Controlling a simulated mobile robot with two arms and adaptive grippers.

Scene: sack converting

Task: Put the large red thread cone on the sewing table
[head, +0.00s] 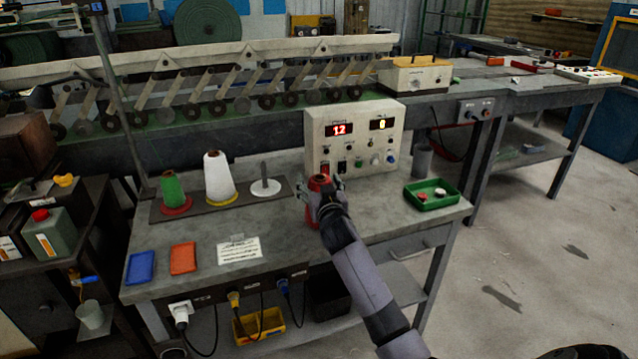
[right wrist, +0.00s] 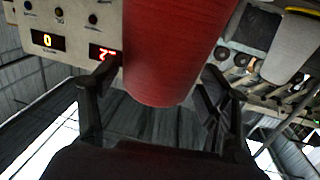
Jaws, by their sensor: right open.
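The large red thread cone (head: 312,216) is on the grey worktable (head: 286,248), in front of the control box. My right gripper (head: 322,192) is at the cone and hides much of it. In the right wrist view the red cone (right wrist: 172,50) fills the space between the two spread fingers of my right gripper (right wrist: 161,72). The gripper is open, one finger on each side of the cone. Whether either finger touches it, I cannot tell. The cone's base contact is partly hidden in the head view. My left gripper is not in view.
A control box (head: 350,135) stands close behind the cone. A green tray (head: 431,205) lies to the right. A white cone (head: 219,178), a green cone (head: 173,190) and an empty white spindle (head: 265,187) stand left. Blue (head: 140,267) and orange (head: 183,258) pads lie front left.

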